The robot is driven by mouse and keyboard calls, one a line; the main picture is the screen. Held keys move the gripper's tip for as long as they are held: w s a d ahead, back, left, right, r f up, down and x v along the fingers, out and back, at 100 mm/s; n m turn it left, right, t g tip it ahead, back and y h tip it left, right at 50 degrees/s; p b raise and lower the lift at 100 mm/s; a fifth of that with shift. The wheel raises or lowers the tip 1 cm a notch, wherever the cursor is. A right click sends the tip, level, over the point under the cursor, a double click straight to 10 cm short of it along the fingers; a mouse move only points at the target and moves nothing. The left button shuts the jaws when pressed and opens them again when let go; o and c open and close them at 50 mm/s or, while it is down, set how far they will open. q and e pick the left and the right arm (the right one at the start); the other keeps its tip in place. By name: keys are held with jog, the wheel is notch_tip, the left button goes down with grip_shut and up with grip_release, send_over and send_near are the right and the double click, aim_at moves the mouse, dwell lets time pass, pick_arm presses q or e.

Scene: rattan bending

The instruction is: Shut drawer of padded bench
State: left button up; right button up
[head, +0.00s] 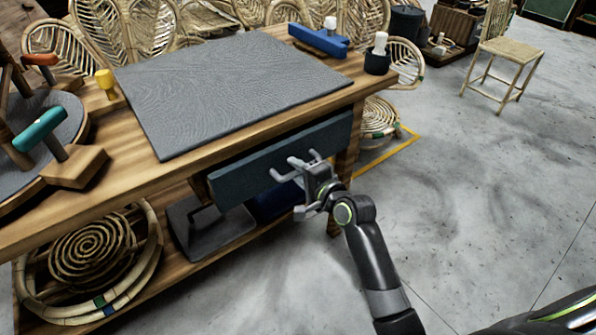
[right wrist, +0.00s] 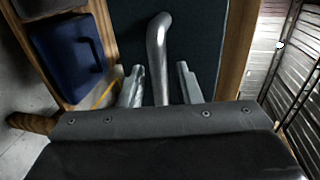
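The padded bench has a wooden top with a grey textured pad (head: 230,85). Its dark teal drawer (head: 250,178) sits under the front edge, and the drawer front stands out a little from the bench frame. My right gripper (head: 298,174) is at the drawer front, by its grey handle. In the right wrist view, the curved metal handle (right wrist: 158,50) lies between the two fingers (right wrist: 160,84), with a gap on each side. That gripper is open, around the handle but not closed on it. My left gripper is not in view.
On the bench stand a blue tool (head: 318,40), a dark pot (head: 377,60) and a teal-handled clamp (head: 40,130). Rattan coils (head: 85,250) and a blue box (head: 277,200) lie on the lower shelf. A rattan chair (head: 505,55) stands far right. The floor in front is clear.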

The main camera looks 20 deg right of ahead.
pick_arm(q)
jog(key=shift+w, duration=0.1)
pick_arm(e)
grip_shut()
jog(key=shift+w+a+r, duration=0.1)
jog(key=shift+w, duration=0.2)
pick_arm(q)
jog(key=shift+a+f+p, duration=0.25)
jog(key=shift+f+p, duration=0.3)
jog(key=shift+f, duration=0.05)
pick_arm(e)
jog(key=x, duration=0.3)
jog(key=shift+w+r, duration=0.1)
jog(key=shift+r, duration=0.2)
